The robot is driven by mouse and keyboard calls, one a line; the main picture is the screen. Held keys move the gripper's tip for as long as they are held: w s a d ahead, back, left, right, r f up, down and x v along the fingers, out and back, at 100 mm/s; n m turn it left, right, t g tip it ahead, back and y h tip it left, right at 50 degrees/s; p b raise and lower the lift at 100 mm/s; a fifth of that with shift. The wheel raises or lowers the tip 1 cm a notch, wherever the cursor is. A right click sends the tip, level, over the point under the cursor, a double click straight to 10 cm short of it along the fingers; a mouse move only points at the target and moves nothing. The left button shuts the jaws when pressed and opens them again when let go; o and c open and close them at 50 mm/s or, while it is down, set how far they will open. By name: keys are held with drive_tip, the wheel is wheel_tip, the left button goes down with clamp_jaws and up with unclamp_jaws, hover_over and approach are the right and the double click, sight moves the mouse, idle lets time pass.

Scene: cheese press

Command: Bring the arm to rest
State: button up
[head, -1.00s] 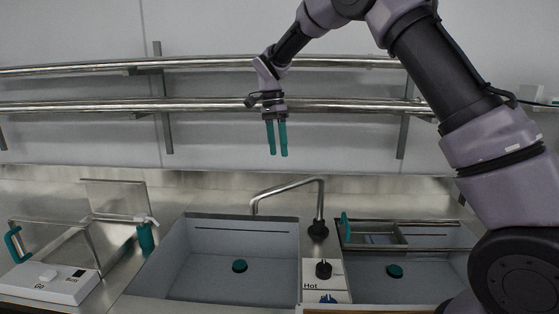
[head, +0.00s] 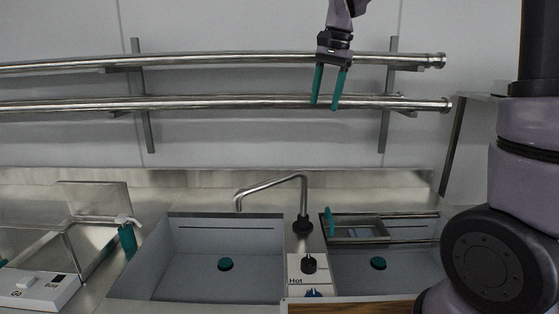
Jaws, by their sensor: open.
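My gripper (head: 327,104) is in the upper middle of the head view. It points down, with its two teal fingers apart and nothing between them. It hangs in the air in front of the wall rails, above the level of the faucet. My arm rises along the right edge, and its middle links are out of the picture at the top.
Two metal rails (head: 230,103) run along the wall behind my gripper. Below are a large sink (head: 190,262), a faucet (head: 272,187) and a smaller sink (head: 400,268). A white control box (head: 38,290) sits at lower left. The air around my gripper looks clear.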

drive_tip(key=s+d+n+t, duration=0.1)
drive_tip(key=s+d+t, duration=0.2)
drive_tip(key=s+d, duration=0.3)
drive_tip(key=s+d+r+n+t, duration=0.1)
drive_tip(key=s+d+n+t, duration=0.1)
drive_tip(key=s+d, duration=0.5)
drive_tip(key=s+t, duration=0.1)
drive_tip(key=s, duration=0.4)
drive_tip(key=shift+d, duration=0.15)
drive_tip(key=shift+s+y, duration=0.1)
drive_tip(key=shift+y, duration=0.2)
